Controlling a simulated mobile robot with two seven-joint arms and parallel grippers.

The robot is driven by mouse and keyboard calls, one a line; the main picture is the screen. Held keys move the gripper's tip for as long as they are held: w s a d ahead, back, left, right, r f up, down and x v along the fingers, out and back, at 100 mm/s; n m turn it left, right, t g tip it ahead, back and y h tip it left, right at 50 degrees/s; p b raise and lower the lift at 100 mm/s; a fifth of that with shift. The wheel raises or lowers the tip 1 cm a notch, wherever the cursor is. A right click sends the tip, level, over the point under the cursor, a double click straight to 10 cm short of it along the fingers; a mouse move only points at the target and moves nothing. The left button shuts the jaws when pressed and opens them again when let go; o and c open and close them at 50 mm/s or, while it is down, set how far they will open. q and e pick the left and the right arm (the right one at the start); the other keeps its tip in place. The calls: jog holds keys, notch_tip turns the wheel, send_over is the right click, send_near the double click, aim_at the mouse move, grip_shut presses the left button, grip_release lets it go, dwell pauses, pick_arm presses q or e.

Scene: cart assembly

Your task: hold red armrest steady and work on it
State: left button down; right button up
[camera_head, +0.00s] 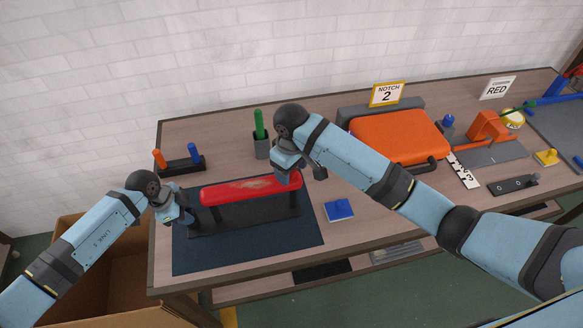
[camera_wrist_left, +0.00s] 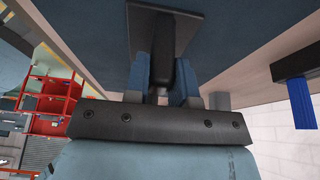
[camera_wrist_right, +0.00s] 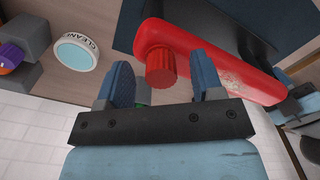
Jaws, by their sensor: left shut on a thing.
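The red armrest (camera_head: 245,190) lies lengthwise on a black stand (camera_head: 245,220), on a dark blue mat. A pale scuffed patch shows on it, also in the right wrist view (camera_wrist_right: 228,72). A ribbed red knob (camera_wrist_right: 160,70) sits near its end. My left gripper (camera_head: 187,216) is at the stand's left end. In the left wrist view, its fingers are shut on a black upright part (camera_wrist_left: 160,62) rising from a dark plate. My right gripper (camera_head: 287,172) is over the armrest's right end. Its fingers (camera_wrist_right: 165,85) are apart, with the knob showing beyond the gap.
A round tin (camera_wrist_right: 76,50) with partly readable lettering stands near my right gripper. A green-handled tool (camera_head: 259,124) stands in a holder behind the armrest. A blue block (camera_head: 339,210) lies right of the mat. An orange cushion (camera_head: 400,135) lies further right. Orange and blue pegs stand left.

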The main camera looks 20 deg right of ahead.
notch_tip(320, 180, up, 12)
dwell(0.6)
pick_arm(q)
jog(key=c, duration=0.9)
grip_release()
